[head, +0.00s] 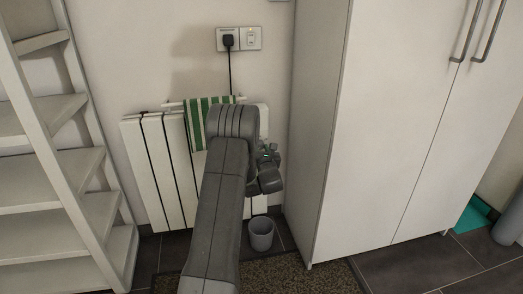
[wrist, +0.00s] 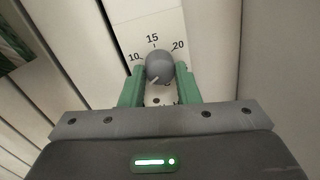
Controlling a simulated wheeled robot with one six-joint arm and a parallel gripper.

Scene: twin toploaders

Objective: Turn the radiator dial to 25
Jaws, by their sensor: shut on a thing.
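The radiator dial (wrist: 160,64) is a round grey knob on a white scale plate in the wrist view. The numbers 10, 15 and 20 show around its upper side; 25 is not visible. A short pale mark shows on the knob's lower left part. My gripper (wrist: 160,78) has its green fingers on the left and right of the knob, shut on it. In the head view my gripper (head: 268,168) is at the right end of the white radiator (head: 160,170). The dial is hidden there behind my arm.
A green-striped towel (head: 196,125) hangs on the radiator. A grey bin (head: 261,234) stands on the floor below. A white cabinet (head: 375,130) rises close on the right, and a white shelf (head: 60,170) stands at left. A black plug (head: 228,41) with its cord is above.

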